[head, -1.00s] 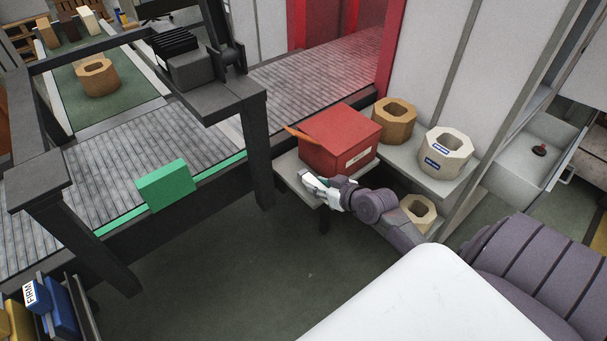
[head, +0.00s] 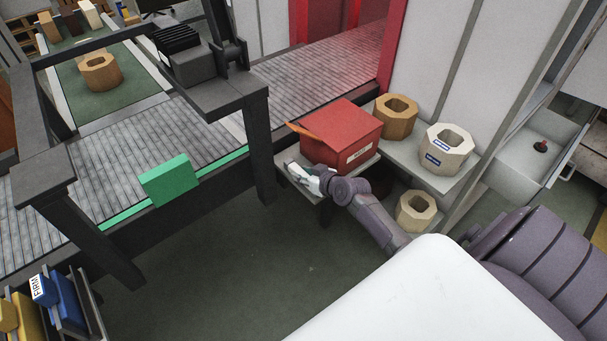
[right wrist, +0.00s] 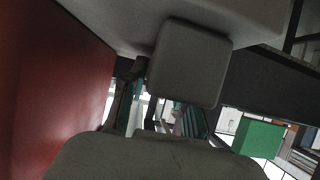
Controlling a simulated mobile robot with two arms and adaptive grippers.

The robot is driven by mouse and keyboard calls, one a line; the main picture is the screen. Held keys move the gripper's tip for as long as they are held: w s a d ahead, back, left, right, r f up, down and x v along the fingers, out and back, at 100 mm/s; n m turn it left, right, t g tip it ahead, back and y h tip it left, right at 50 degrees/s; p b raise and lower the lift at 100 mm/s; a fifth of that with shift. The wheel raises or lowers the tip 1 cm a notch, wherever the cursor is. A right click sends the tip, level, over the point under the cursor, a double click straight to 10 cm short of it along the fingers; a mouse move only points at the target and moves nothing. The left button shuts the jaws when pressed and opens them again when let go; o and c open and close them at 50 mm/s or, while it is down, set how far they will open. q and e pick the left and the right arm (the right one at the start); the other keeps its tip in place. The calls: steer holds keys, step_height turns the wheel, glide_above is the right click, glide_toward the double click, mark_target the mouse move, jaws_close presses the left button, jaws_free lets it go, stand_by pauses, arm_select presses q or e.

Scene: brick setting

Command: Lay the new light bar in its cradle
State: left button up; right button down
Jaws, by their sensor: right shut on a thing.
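My right gripper (head: 301,177) is at the front left edge of the grey shelf, just in front of the red box (head: 336,143). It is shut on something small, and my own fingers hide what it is. In the right wrist view a rounded grey part (right wrist: 190,65) fills the upper middle, and the red box's side (right wrist: 50,85) stands close at the left. I cannot make out the light bar or its cradle for certain. A green strip (head: 125,214) runs along the conveyor's near edge. My left gripper is not in view.
A green block (head: 169,180) stands at the conveyor's near edge; it also shows in the right wrist view (right wrist: 258,138). A dark frame (head: 238,100) spans the conveyor. Octagonal rings (head: 446,165) stand on the grey shelf (head: 425,175). The floor (head: 215,265) in front is clear.

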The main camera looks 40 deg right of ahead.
steer(key=c, duration=0.8)
jaws_free()
steer(key=shift+c, duration=0.2)
